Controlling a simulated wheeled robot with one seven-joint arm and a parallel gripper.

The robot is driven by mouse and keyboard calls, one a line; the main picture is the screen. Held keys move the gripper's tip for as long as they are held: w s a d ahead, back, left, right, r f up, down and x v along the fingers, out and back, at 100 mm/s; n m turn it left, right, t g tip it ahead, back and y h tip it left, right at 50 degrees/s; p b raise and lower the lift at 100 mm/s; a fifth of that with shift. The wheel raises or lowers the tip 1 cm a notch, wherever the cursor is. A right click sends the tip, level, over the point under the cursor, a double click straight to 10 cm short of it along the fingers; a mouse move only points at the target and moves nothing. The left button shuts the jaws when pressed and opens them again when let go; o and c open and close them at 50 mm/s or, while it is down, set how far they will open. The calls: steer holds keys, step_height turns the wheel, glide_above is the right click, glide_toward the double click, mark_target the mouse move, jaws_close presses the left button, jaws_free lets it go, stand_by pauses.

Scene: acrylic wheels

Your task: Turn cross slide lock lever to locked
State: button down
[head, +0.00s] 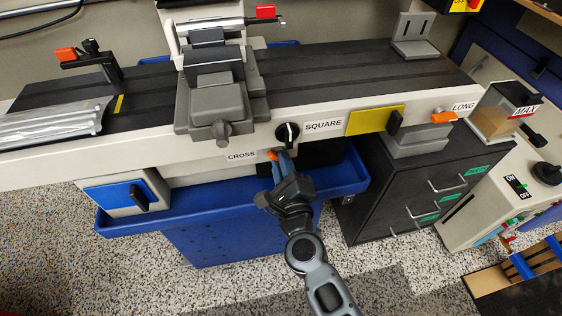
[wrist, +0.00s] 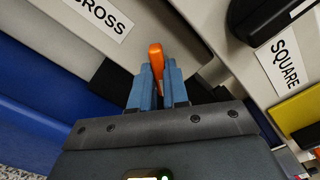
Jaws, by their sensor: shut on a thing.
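The cross slide lock lever (head: 271,155) is a small orange lever on the machine's front, just right of the CROSS label (head: 241,156). In the wrist view the orange lever (wrist: 156,60) stands between my two blue fingers, its tip showing beyond them. My gripper (head: 282,163) reaches up from below and is shut on the lever. The fingers (wrist: 158,82) hide the lever's lower part and its pivot. The CROSS label (wrist: 98,14) also shows in the wrist view. No lock marking is readable.
A black knob (head: 288,133) beside the SQUARE label (head: 323,125) sits just above right of my fingers. An orange lever (head: 443,117) is by the LONG label. A blue tray (head: 200,220) lies below, with a dark drawer cabinet (head: 400,185) to the right.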

steer(key=shift+m, duration=0.9)
